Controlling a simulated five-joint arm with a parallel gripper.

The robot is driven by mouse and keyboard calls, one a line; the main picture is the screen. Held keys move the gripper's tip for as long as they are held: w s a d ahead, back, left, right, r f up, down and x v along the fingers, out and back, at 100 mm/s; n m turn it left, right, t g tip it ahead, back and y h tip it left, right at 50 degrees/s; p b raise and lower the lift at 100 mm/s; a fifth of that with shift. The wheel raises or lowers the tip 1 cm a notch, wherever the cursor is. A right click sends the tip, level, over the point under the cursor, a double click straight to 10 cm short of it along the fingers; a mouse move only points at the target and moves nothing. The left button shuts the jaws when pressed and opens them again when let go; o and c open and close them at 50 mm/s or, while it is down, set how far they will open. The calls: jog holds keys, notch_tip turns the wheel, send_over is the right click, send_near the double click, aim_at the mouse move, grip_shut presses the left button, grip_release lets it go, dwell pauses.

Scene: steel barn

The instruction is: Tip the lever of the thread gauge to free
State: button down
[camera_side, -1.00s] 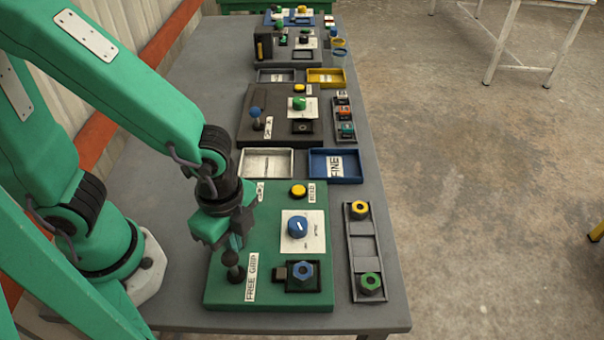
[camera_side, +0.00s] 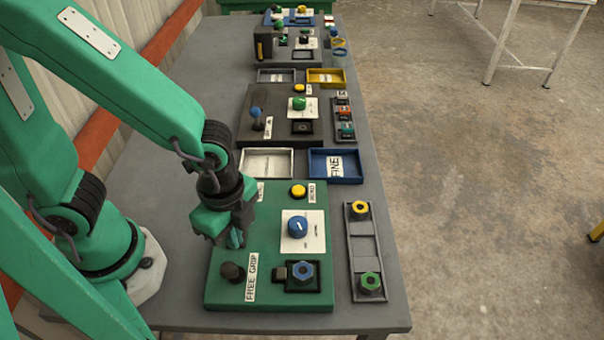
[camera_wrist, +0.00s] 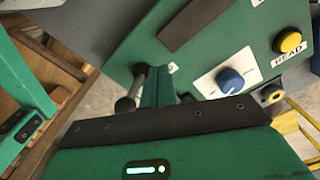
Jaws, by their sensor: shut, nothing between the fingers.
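The thread gauge is the green box (camera_side: 270,205) nearest the side camera. Its lever (camera_side: 232,272) is a dark ball-ended stick beside the FREE GRIP label (camera_side: 251,277). The lever leans toward the near end of the box, the FREE end of the label. In the wrist view the lever's knob (camera_wrist: 125,105) shows just left of the fingers. My gripper (camera_side: 236,240) is shut and empty, above the box on the far, GRIP side of the lever. It appears apart from the lever; a slight touch cannot be ruled out.
The box also carries a blue dial (camera_side: 298,227), a yellow button (camera_side: 299,190) and a blue nut (camera_side: 303,270) in a dark socket. A grey tray (camera_side: 362,245) with nuts stands to the right. White and blue trays (camera_side: 337,178) lie behind.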

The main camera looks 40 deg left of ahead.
notch_tip(320, 180, up, 7)
dwell(1.2)
jog(key=w+a+r+n+t, duration=0.2)
jog(key=a+r+n, duration=0.3)
jog(key=a+n, duration=0.2)
jog(key=w+a+r+n+t, duration=0.2)
jog(key=a+r+n, duration=0.3)
jog(key=a+n, duration=0.3)
jog(key=shift+t, duration=0.8)
